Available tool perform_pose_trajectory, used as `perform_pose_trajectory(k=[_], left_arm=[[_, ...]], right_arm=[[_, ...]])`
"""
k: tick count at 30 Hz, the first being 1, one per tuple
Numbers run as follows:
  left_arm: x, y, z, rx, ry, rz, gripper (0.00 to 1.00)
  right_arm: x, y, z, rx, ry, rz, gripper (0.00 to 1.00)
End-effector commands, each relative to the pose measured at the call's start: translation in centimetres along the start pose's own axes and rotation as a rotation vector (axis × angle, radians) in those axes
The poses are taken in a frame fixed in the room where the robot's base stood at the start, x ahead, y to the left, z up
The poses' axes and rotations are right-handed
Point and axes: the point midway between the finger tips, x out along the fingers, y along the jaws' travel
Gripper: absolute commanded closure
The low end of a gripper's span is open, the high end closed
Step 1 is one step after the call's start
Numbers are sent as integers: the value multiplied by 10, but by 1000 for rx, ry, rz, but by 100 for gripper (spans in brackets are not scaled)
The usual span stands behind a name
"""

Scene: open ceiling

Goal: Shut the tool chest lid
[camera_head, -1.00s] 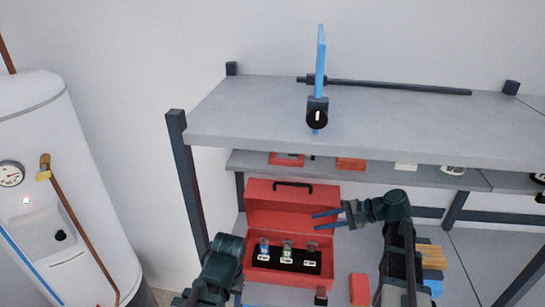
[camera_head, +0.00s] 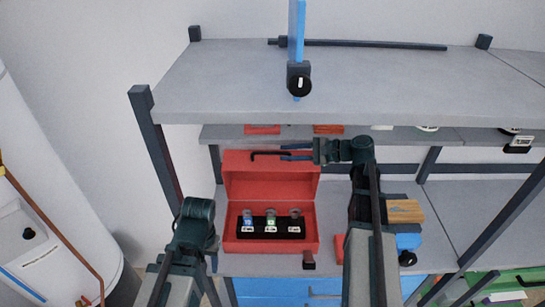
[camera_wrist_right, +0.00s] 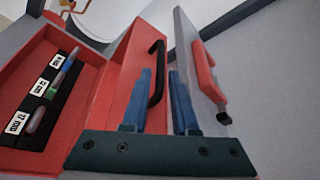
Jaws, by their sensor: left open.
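The red tool chest (camera_head: 235,245) stands on the lower shelf with its lid (camera_head: 245,180) raised and tilted back. The black handle (camera_head: 258,155) is on the lid. Three sockets sit in the chest's black tray (camera_head: 290,234). My right gripper (camera_head: 283,151) is by the lid's upper edge, its two blue fingers apart with nothing clearly held. The right wrist view shows the fingers (camera_wrist_right: 161,75) close to the handle (camera_wrist_right: 157,65); contact cannot be told. My left gripper (camera_head: 212,262) is open, low at the chest's left side, and partly hidden by its arm.
A shelf board (camera_head: 380,137) with small items runs just above and behind the lid. A thick upper shelf (camera_head: 220,85) and dark post (camera_head: 155,140) frame the space. A wooden-handled item (camera_head: 405,210) lies right of my right arm. A white tank (camera_head: 60,220) stands left.

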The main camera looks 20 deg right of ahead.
Motion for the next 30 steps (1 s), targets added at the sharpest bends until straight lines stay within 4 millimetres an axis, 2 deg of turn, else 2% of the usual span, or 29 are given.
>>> perform_pose_trajectory(k=[3, 9, 15, 23, 27, 28, 30], left_arm=[[8, 1, 0, -1, 0, 0, 51], [14, 1, -1, -1, 0, 0, 51], [16, 2, -1, -1, 0, 0, 51], [15, 2, -1, -1, 0, 0, 51], [15, 2, -1, -1, 0, 0, 51], [15, 2, -1, -1, 0, 0, 51], [15, 2, -1, -1, 0, 0, 51]], right_arm=[[23, 2, -2, -1, -2, 2, 73], [47, 1, -1, 0, -1, 2, 73], [55, 0, 0, 0, 0, 0, 73], [56, 0, 0, 0, 0, 0, 73], [56, 0, 0, 0, 0, 0, 96], [56, 0, 0, 0, 0, 0, 100], [56, 0, 0, 0, 0, 0, 100]])
